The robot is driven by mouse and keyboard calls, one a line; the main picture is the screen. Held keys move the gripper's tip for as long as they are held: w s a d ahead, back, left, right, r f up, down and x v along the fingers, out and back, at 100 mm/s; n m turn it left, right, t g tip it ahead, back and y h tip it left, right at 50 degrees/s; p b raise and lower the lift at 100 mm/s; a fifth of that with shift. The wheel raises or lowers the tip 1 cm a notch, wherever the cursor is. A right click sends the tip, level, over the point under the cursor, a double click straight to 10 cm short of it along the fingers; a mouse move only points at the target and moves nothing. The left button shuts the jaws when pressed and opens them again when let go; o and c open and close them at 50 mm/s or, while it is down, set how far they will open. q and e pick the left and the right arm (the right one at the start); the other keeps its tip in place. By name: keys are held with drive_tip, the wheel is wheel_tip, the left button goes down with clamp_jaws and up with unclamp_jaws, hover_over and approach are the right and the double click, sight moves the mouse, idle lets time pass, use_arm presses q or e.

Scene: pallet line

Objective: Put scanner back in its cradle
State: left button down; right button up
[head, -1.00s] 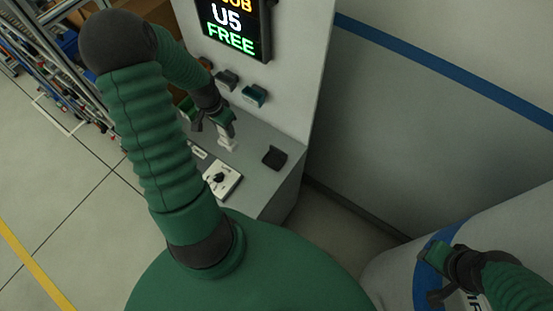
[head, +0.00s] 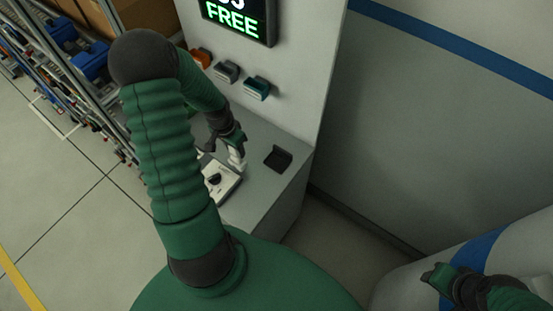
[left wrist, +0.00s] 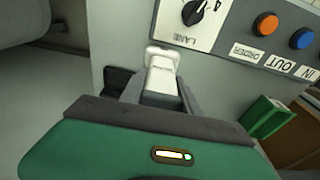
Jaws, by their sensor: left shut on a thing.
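My left gripper (head: 235,142) is shut on a white scanner (head: 238,160), held over the grey counter with the white end pointing down. In the left wrist view the scanner (left wrist: 161,68) sits between the two grey fingers. A dark open-topped block, which looks like the cradle (head: 278,158), is on the counter to the right of the scanner and apart from it in the head view. In the left wrist view a dark shape left of the fingers may be the cradle (left wrist: 118,80).
A white panel with a black knob (head: 215,180) lies on the counter (head: 262,190) beside the scanner. Orange, grey and teal holders (head: 257,88) are on the upright panel below a lit screen (head: 240,20). A white rounded body with a blue band (head: 476,250) stands near my right gripper.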

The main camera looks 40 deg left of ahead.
use_arm(q)
drive_tip(key=w+d+f+p, duration=0.2)
drive_tip(key=w+d+p, duration=0.1)
drive_tip(key=w+d, duration=0.1)
drive_tip(key=w+d+f+p, duration=0.2)
drive_tip(key=w+d+p, duration=0.1)
drive_tip(key=w, duration=0.4)
drive_tip(key=shift+w+d+f, duration=0.25)
drive_tip(key=shift+d, duration=0.3)
drive_tip(key=c, duration=1.3)
unclamp_jaws()
drive_tip(key=o, duration=0.4)
drive_tip(key=shift+d, duration=0.1)
